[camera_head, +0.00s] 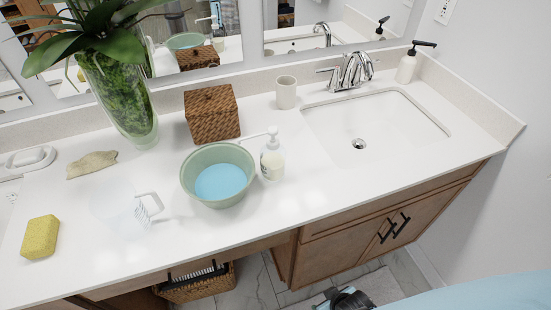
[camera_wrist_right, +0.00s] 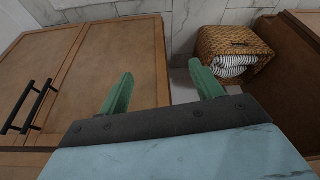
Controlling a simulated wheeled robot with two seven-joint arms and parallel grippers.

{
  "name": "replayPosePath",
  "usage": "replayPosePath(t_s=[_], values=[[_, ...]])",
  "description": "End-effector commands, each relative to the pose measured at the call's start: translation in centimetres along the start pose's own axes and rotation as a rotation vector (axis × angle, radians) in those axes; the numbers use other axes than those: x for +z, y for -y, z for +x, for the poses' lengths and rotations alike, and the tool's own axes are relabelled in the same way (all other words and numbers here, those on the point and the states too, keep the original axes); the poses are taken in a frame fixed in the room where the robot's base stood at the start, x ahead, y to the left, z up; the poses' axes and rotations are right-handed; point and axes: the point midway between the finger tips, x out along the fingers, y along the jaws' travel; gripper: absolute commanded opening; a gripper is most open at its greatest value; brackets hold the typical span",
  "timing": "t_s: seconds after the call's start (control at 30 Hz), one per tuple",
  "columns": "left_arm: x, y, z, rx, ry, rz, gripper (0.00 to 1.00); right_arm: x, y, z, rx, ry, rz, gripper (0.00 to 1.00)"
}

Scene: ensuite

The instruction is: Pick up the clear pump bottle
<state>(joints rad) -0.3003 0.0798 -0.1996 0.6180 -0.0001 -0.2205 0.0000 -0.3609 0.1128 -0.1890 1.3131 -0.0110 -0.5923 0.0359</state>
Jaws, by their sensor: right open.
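The clear pump bottle (camera_head: 272,163) stands upright on the white counter, with a white pump head and pale contents. It is just right of a green bowl (camera_head: 218,176) and close to its rim. My right gripper (camera_wrist_right: 164,86) is open and empty in the right wrist view, its two green fingers spread apart in front of the wooden cabinet. In the head view only a dark part of it shows at the bottom edge, below the counter and well away from the bottle. My left gripper is not in view.
Near the bottle are a wicker box (camera_head: 212,114), a beige cup (camera_head: 286,92) and the sink (camera_head: 375,128). A white bottle with black pump (camera_head: 407,67) stands beyond the faucet (camera_head: 353,70). A wicker basket (camera_wrist_right: 235,52) sits under the counter. Counter in front of the bottle is clear.

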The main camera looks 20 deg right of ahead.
Motion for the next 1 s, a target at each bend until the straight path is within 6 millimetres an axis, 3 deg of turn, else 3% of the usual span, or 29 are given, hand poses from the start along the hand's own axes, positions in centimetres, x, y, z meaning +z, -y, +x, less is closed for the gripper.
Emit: replayPosePath(t_s=[0.03, 0.2, 0.47, 0.53, 0.6, 0.7, 0.87, 1.0], values=[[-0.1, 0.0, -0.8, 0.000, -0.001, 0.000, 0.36, -3.1, -0.2, -2.4, 0.004, -0.043, 0.003, 0.65], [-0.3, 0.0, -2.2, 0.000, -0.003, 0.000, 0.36, -11.0, -0.8, -9.8, 0.013, -0.153, 0.013, 0.65], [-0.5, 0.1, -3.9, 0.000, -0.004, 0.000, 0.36, -18.9, -1.2, -21.1, 0.022, -0.309, 0.024, 0.65], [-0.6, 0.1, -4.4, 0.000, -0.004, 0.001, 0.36, -22.6, -1.3, -24.5, 0.023, -0.433, 0.025, 0.65], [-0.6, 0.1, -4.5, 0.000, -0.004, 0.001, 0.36, -25.8, -1.3, -26.2, 0.015, -0.563, 0.025, 0.65], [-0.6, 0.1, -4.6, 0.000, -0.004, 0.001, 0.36, -28.7, -1.1, -27.7, 0.002, -0.688, 0.021, 0.65], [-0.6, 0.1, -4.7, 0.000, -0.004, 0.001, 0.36, -31.3, -0.8, -29.2, -0.015, -0.811, 0.017, 0.65], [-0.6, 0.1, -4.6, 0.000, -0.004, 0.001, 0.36, -32.9, -0.8, -28.6, -0.020, -0.836, 0.017, 0.65]])
